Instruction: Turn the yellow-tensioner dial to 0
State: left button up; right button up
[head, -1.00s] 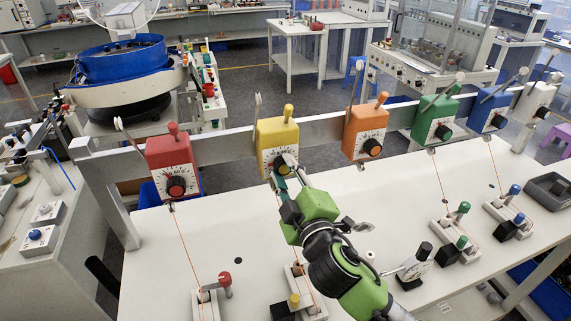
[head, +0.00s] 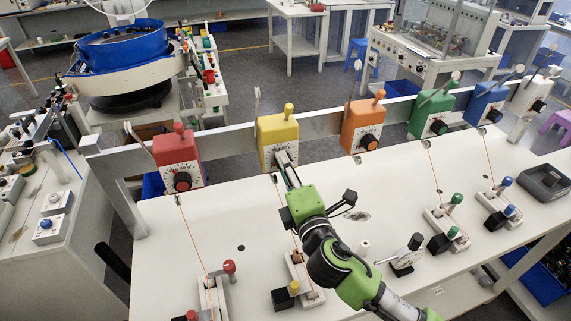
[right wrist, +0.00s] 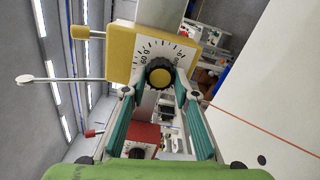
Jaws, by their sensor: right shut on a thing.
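The yellow tensioner (head: 278,128) hangs on the grey rail in the head view, with a yellow lever on its top. In the right wrist view, its yellow housing (right wrist: 122,52) carries a white scale face around a black dial with a yellow centre (right wrist: 159,74). The scale is partly hidden and I cannot read the setting. My right gripper (head: 284,163) reaches up to this dial and covers it in the head view. In the right wrist view, its two fingers (right wrist: 160,88) close on the dial from both sides. My left gripper is not in view.
The red tensioner (head: 178,162) is left on the rail; the orange one (head: 362,126) is right, with green, blue and white ones beyond. Threads run down to clamps on the white table (head: 200,240).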

dwell(0.3)
jog(key=o, duration=1.1)
jog(key=v, duration=1.2)
